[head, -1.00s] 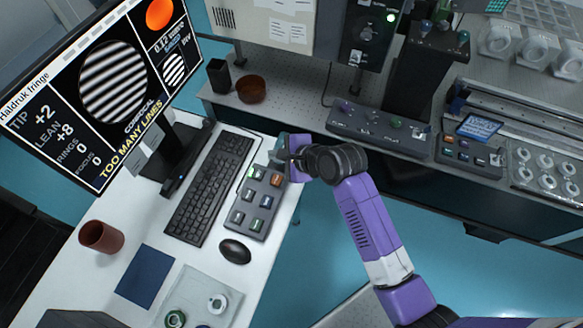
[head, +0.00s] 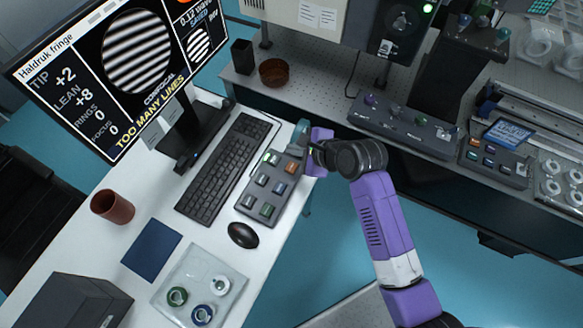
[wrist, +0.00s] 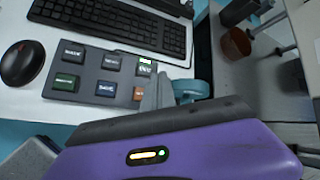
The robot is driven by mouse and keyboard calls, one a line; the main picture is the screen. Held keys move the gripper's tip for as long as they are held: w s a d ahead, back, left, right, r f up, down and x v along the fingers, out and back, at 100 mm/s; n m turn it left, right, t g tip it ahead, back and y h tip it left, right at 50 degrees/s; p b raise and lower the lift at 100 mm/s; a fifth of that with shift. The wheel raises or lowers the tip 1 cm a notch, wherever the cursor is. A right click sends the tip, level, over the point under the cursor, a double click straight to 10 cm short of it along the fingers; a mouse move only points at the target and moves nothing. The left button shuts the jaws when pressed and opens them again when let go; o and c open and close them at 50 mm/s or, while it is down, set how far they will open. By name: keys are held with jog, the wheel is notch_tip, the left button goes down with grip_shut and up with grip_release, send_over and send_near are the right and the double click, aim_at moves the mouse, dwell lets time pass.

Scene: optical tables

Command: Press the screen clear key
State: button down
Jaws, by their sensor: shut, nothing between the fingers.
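A dark grey key pad (head: 258,196) lies on the white desk right of the keyboard. It has several keys in two columns. One key (head: 268,159) has a lit green mark beside an orange key (head: 292,168). In the wrist view, the orange key (wrist: 138,94) is partly hidden by a grey finger, and the key with the lit mark (wrist: 145,69) is just beyond it. Key labels are too small to read surely, so I cannot tell which is screen clear. My gripper (head: 308,148) is shut and empty at the pad's far right corner; its fingertip (wrist: 154,92) shows close beside the orange key. Contact is unclear.
The monitor (head: 110,80) reads "TOO MANY LINES". The keyboard (head: 226,170) and mouse (head: 243,235) lie left of and below the pad. A teal ring-shaped object (wrist: 190,88) is close beside my fingers. A red-brown bowl (head: 274,72) stands on the bench behind.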

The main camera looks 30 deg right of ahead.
jog(key=b, duration=0.5)
send_over(294, 169)
notch_tip(294, 169, down, 5)
jog(key=shift+f, duration=0.1)
jog(key=shift+f+b, duration=0.4)
jog(key=shift+f, duration=0.55)
jog(key=shift+f, duration=0.85)
dwell(1.5)
jog(key=shift+r+p, duration=0.9)
jog(key=shift+p, duration=0.35)
notch_tip(294, 169, up, 5)
jog(key=p, duration=0.5)
jog(key=shift+p, duration=0.35)
dwell(0.4)
